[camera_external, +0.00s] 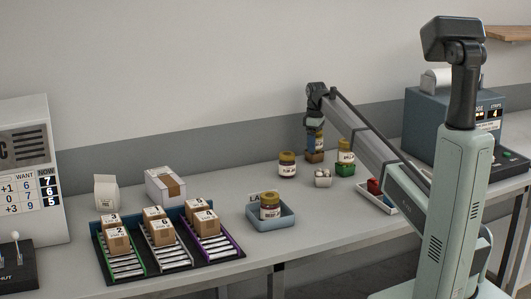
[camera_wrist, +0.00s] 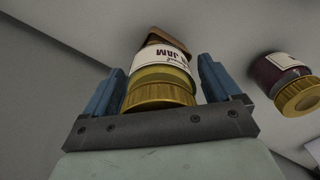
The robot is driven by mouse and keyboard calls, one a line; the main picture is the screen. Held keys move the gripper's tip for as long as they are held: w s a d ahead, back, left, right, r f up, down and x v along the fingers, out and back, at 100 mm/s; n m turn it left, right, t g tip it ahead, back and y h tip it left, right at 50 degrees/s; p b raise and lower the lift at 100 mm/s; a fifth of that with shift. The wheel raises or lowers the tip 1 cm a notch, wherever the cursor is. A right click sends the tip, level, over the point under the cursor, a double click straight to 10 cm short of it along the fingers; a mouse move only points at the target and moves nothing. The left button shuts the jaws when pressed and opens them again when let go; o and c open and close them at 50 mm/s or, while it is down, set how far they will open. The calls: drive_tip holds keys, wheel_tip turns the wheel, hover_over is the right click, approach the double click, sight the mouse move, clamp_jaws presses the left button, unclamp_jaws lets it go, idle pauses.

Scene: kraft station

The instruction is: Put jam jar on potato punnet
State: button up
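My gripper (camera_wrist: 160,80) points down at the back of the table, with its blue fingers on either side of a jar labelled JAM (camera_wrist: 160,72). The jar has a gold lid, and narrow gaps show between it and the fingers, so the gripper looks open around it. The jar's lower end meets a small brown punnet (camera_wrist: 154,37), which also shows under my gripper in the external view (camera_external: 314,157). The punnet's contents are too small to tell; it may be the potato punnet. In the external view my gripper largely hides the jar.
A dark jar with a gold lid (camera_external: 287,165) stands just left. Another jar (camera_external: 346,151) sits on a green punnet (camera_external: 345,169) at right. A white item (camera_external: 322,178) lies in front. A blue tray (camera_external: 285,220) holds a jar (camera_external: 270,205). A rack of cartons (camera_external: 124,270) stands front left.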

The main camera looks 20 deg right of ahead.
wheel_tip(320, 180, up, 11)
drive_tip(key=shift+f, duration=0.1)
drive_tip(key=shift+r, duration=0.75)
